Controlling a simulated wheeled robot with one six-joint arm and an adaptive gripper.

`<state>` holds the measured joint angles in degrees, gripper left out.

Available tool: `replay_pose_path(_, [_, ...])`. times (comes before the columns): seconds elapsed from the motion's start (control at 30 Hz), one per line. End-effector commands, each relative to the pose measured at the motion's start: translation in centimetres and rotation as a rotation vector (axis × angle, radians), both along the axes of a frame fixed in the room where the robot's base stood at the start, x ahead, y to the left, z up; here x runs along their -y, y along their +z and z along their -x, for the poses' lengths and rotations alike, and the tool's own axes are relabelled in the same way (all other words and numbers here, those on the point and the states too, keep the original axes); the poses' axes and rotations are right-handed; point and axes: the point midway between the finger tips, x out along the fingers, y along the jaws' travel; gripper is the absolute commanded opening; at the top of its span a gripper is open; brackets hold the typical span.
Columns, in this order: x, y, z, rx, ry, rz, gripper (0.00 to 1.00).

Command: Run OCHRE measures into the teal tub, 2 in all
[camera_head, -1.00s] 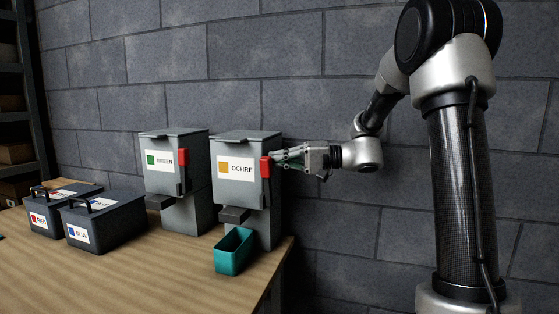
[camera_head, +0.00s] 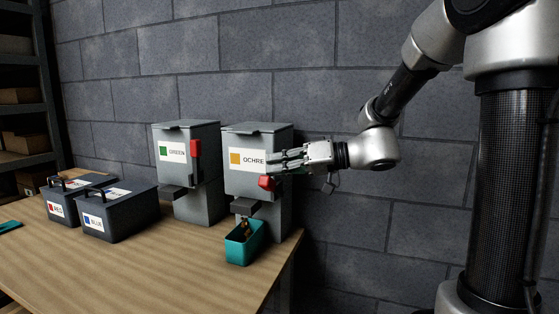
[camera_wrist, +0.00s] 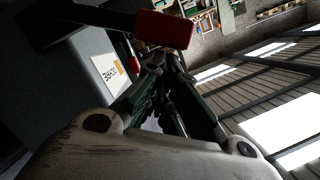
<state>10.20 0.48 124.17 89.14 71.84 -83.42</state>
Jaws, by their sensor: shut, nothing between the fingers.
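The OCHRE dispenser (camera_head: 247,185) is a grey hopper with an ochre square on its label. Its red lever handle (camera_head: 267,183) is tipped down and outward; it also shows in the wrist view (camera_wrist: 165,29), just beyond my fingertips. My gripper (camera_head: 276,158) is shut and empty, beside the dispenser's right front, right at or just above the handle. I cannot tell whether it touches the handle. The teal tub (camera_head: 239,252) stands upright on the table under the OCHRE spout (camera_head: 245,207). Brownish-ochre material (camera_head: 246,228) shows at the spout and in the tub.
The GREEN dispenser (camera_head: 188,178), its red lever upright, stands left of OCHRE. Dark lidded boxes marked RED (camera_head: 60,207) and BLUE (camera_head: 118,218) sit farther left. A teal item (camera_head: 9,226) lies at the left edge. The table front is clear.

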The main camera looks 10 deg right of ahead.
Motion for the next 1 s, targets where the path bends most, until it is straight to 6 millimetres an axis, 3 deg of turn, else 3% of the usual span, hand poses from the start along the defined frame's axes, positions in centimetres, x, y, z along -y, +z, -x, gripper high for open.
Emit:
replay_pose_path(0.73, [-0.2, -0.4, 0.6, -0.005, 0.002, 0.0, 0.0])
replay_pose_path(0.87, [0.7, -0.3, 0.9, -0.004, 0.0, -0.001, 0.0])
replay_pose_path(1.0, [3.0, 0.3, 1.8, -0.002, -0.005, 0.0, 0.0])
